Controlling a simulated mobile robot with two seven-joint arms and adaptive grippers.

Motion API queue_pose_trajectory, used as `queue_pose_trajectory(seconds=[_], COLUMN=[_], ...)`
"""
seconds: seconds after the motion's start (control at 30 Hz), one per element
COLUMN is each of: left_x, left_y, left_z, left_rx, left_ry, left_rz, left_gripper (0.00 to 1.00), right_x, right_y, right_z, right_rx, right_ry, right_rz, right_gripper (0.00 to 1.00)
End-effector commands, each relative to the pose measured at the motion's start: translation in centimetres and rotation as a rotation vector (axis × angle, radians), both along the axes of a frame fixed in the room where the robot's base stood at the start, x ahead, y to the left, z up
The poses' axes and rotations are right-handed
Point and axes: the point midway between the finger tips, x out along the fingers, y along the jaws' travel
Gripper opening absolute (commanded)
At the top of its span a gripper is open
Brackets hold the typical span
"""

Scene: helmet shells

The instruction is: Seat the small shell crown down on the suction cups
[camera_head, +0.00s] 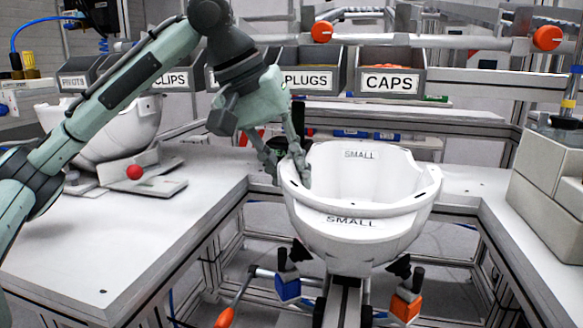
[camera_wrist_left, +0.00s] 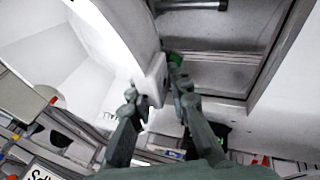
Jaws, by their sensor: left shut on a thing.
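The small shell (camera_head: 360,240) is a white bowl marked SMALL, open side up and crown down, over the fixture at the centre of the head view. My left gripper (camera_head: 288,172) is shut on its left rim, one finger inside and one outside. In the left wrist view the gripper (camera_wrist_left: 155,82) pinches the edge of the white shell (camera_wrist_left: 98,75). Black suction cups (camera_head: 300,250) show below the shell on the left, and another cup (camera_head: 400,265) on the right. I cannot tell whether the crown touches the cups. My right gripper is not in view.
Another white shell (camera_head: 115,135) stands on the left bench (camera_head: 170,225) near a red ball knob (camera_head: 134,172). Labelled bins, including CAPS (camera_head: 390,83), line the back. A grey box (camera_head: 545,190) stands at the right. Frame bars with orange knobs (camera_head: 547,38) cross above.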

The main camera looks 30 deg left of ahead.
Motion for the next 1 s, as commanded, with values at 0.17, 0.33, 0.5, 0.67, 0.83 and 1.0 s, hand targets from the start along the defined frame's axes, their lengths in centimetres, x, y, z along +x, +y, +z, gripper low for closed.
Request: queue_pose_trajectory(seconds=[0.17,0.33,0.5,0.67,0.83,1.0], left_x=[0.0,0.0,0.0,0.0,-0.2,-1.2], left_y=[0.0,0.0,0.0,0.0,0.2,0.8], left_z=[0.1,0.1,0.1,-0.1,0.7,3.5], left_rx=[-0.002,-0.001,-0.001,0.001,-0.001,-0.002], left_ry=[-0.003,-0.003,-0.001,0.001,-0.001,-0.004], left_rz=[0.0,0.0,0.0,0.0,0.0,-0.001], left_gripper=[0.0,0.3,0.42,0.42,0.42,0.42], right_x=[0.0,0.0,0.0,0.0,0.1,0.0], right_y=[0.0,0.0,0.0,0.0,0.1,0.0], right_z=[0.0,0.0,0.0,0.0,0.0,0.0], right_rx=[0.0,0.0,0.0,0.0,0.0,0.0], right_ry=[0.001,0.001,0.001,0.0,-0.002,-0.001], right_rz=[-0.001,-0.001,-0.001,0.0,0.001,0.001], right_gripper=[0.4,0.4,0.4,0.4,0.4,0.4])
